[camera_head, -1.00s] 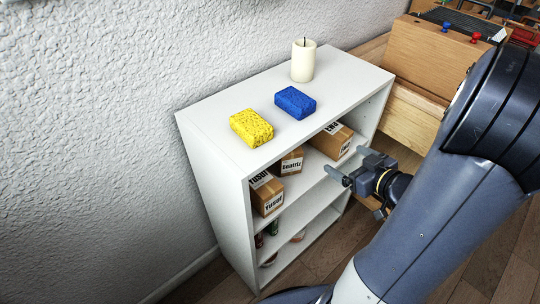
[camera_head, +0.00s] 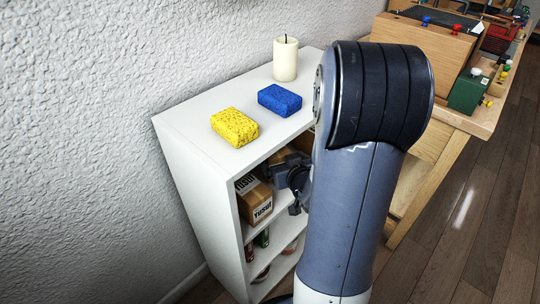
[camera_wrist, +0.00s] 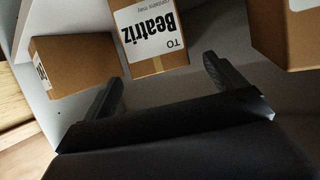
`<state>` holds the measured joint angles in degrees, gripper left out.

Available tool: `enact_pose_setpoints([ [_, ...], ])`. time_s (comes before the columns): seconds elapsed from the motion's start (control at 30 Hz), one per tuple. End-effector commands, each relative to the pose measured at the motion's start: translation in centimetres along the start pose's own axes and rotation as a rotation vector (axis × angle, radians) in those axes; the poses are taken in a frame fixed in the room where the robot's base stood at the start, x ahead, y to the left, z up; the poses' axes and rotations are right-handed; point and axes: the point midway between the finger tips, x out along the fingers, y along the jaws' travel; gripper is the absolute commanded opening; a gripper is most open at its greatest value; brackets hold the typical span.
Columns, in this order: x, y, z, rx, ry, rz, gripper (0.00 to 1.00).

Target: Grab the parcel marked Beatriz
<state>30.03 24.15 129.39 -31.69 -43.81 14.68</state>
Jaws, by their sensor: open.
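The parcel marked Beatriz (camera_wrist: 150,38) is a brown box with a white label, upside down in the wrist view, at the top centre. My gripper (camera_wrist: 163,70) is open and empty, its two fingers pointing toward this parcel; whether they touch it I cannot tell. In the head view my gripper (camera_head: 292,178) reaches into the upper compartment of the white shelf (camera_head: 185,190). There my gripper and arm hide most or all of the Beatriz parcel.
The parcel marked Yusuf (camera_head: 255,203) stands at the compartment's left. The wrist view shows neighbouring boxes left (camera_wrist: 78,65) and right (camera_wrist: 288,38). A yellow sponge (camera_head: 235,127), blue sponge (camera_head: 280,100) and candle (camera_head: 286,60) stand on top.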

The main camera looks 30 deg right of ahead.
Motion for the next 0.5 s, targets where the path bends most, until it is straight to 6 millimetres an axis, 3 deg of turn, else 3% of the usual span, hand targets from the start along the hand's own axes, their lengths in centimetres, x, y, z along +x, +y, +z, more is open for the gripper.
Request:
enact_pose_setpoints([
  [0.1, 1.7, -0.1, -0.7, -0.001, 0.0, -0.002, 0.91],
  [0.37, 3.5, 0.0, -1.4, 0.0, 0.001, -0.001, 0.91],
  [0.5, 5.4, -0.1, -2.2, -0.002, 0.001, -0.002, 0.91],
])
